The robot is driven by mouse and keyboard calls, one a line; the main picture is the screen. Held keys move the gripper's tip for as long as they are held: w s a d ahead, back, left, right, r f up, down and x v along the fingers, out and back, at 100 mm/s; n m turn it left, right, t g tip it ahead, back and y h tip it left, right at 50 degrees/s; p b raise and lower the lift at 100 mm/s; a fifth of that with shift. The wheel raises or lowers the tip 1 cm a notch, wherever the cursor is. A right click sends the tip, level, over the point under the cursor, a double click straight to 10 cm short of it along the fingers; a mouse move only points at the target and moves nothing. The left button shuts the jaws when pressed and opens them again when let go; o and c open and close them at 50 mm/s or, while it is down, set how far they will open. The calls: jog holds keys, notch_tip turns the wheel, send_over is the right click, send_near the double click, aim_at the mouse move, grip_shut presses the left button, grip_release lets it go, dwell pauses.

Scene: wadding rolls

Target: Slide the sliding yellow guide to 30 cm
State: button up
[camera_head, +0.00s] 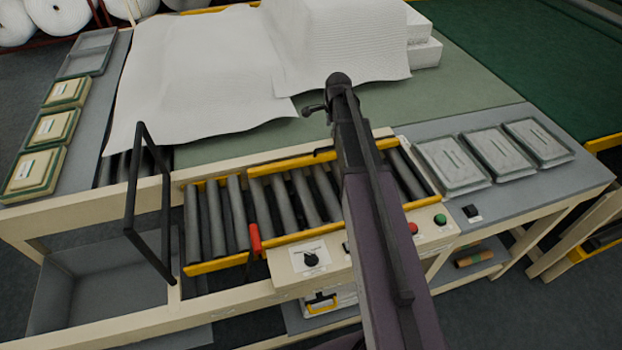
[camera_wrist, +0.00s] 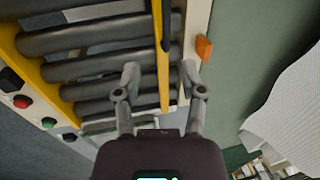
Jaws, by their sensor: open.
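The yellow guide (camera_head: 285,164) is a long bar lying across the grey rollers along the back side of the roller bed. In the wrist view the guide (camera_wrist: 162,82) runs between the two fingertips of my gripper (camera_wrist: 160,76). The fingers are spread apart, one on each side of the bar, with visible gaps. A dark fitting (camera_wrist: 166,25) sits on the bar beyond the fingers. In the head view my arm covers part of the guide and hides the fingers. No 30 cm mark is readable.
A front yellow rail (camera_head: 215,264) with a red lever (camera_head: 254,238) edges the rollers. A control panel (camera_head: 310,259) with knob and buttons is in front. A black frame (camera_head: 134,220) stands at left. White wadding sheets (camera_head: 200,75) cover the table behind. Grey trays (camera_head: 451,163) are at right.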

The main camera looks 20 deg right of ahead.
jog(key=s+a+f+n+g+b, duration=0.1)
jog(key=s+a+n, duration=0.5)
jog(key=s, duration=0.4)
jog(key=s+a+f+n+b, duration=0.1)
jog(key=s+a+n, duration=0.6)
jog(key=s+n, duration=0.2)
jog(key=shift+s+a+f+g+b, duration=0.15)
jog(key=shift+s+g+b, duration=0.2)
jog(key=shift+s, duration=0.25)
jog(key=shift+w, duration=0.1)
notch_tip(320, 180, up, 5)
jog(key=m+t+p, duration=0.2)
jog(key=m+p, duration=0.3)
jog(key=m, duration=1)
send_over(330, 146)
jog(key=s, duration=0.3)
jog(key=shift+w, duration=0.1)
jog(key=b+x, duration=1.3)
jog(key=shift+f+b, duration=0.35)
jog(key=shift+f, duration=0.05)
